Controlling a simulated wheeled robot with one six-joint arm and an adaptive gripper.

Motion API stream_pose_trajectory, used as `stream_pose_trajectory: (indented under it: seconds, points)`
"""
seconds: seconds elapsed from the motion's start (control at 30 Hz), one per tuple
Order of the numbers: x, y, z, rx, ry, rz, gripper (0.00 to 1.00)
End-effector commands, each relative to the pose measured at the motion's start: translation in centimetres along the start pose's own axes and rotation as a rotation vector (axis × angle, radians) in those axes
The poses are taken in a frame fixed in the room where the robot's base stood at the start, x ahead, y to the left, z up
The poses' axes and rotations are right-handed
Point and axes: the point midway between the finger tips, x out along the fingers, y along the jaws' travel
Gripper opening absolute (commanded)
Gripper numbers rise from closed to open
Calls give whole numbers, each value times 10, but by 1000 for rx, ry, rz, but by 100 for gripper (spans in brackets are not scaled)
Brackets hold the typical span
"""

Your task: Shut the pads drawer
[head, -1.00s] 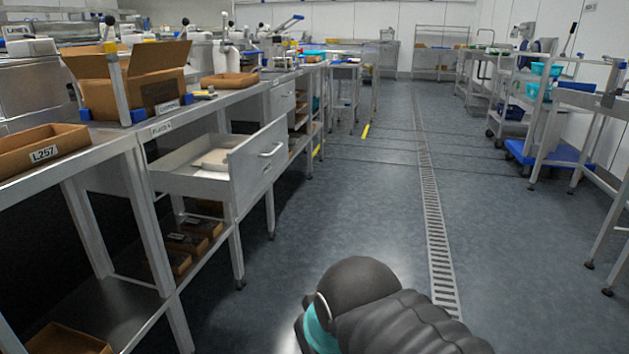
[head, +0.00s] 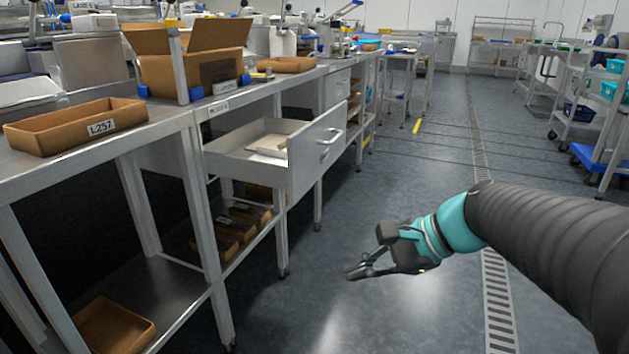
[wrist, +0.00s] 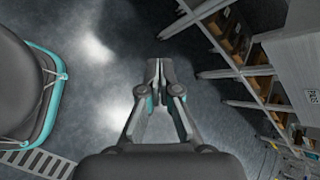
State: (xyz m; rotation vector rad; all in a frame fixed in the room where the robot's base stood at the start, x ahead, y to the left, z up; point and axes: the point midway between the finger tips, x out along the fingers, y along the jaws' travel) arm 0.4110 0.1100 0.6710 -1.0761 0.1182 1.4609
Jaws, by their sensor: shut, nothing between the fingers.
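The pads drawer (head: 318,150) is pulled out from under the steel bench and stands open in the head view. It has a grey front with a bar handle, and pale flat items (head: 268,146) lie inside. My gripper (head: 350,272) is over the floor, in front of and below the drawer, apart from it. Its fingers are shut and empty, as the wrist view (wrist: 160,66) also shows. A grey drawer-like front with a label (wrist: 292,82) shows at the right of the wrist view; I cannot tell if it is the same drawer.
The steel bench (head: 165,122) holds a brown tray labelled L257 (head: 75,127) and an open cardboard box (head: 190,62). Brown bins (head: 228,232) sit on the lower shelf. The aisle floor (head: 420,160) is clear. Carts (head: 590,105) stand on the right.

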Motion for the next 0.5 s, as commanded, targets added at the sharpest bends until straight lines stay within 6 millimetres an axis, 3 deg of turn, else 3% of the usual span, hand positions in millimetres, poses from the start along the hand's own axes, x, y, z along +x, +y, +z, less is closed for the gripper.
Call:
stream_pose_trajectory:
  seconds: [0.1, 0.3, 0.5]
  points:
    - [3, -48, -15, 261, -185, -113, 0]
    - [-14, -117, -44, 578, -466, -265, 0]
    - [-30, -149, -65, 719, -622, -337, 0]
